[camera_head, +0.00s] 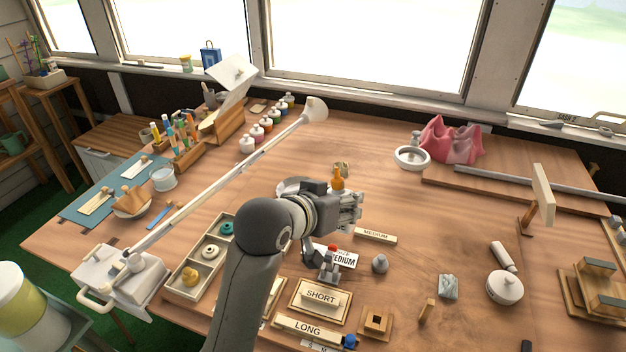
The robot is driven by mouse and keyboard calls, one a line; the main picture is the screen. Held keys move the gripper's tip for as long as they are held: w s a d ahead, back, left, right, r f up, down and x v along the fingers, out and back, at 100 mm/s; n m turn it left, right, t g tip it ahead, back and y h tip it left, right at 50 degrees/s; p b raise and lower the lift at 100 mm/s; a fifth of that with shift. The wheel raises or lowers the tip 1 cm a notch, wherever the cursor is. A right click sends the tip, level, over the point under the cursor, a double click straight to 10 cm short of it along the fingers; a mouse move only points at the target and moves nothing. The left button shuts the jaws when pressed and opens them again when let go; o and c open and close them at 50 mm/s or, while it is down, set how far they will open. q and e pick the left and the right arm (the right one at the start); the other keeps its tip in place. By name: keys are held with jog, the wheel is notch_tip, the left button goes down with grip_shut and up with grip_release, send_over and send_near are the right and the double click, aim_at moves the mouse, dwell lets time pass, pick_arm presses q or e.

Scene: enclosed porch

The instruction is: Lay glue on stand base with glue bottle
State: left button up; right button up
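My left arm comes in from the bottom, left of the middle, and its gripper (345,212) is over the middle of the wooden table. An orange bottle-like piece (338,181), perhaps the glue bottle, shows just above the gripper. The gripper hides its lower part, so I cannot tell whether the fingers hold it. A small red piece (332,248) shows below the gripper, above a grey part. A square wooden block with a hole (375,323), possibly the stand base, lies near the front edge, apart from the gripper. My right gripper is not in view.
A SHORT tray (320,301) and a LONG tray (307,330) lie at the front. A compartment box (202,257) is left of my arm. A long pale lamp arm (220,180) crosses the left side. The table's middle right is mostly clear.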

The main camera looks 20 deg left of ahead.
pick_arm(q)
jog(key=s+d+f+n+g+h+p, duration=0.2)
jog(key=s+d+f+n+h, duration=0.1)
jog(key=d+f, duration=0.3)
jog(key=s+d+f+n+g+h+p, duration=0.2)
jog(key=s+d+f+n+h, duration=0.1)
jog(key=d+f+n+h, duration=0.1)
jog(key=s+d+f+n+g+h+p, duration=0.2)
jog(key=s+d+f+n+h, duration=0.1)
jog(key=d+f+n, duration=0.3)
jog(key=shift+s+d+f+n+h, duration=0.2)
jog(key=shift+d+f, duration=0.2)
jog(key=shift+f, duration=0.25)
jog(key=shift+s+d+f+n+h, duration=0.15)
jog(key=shift+d+f, duration=0.25)
jog(key=shift+f, duration=0.65)
jog(key=shift+f, duration=0.15)
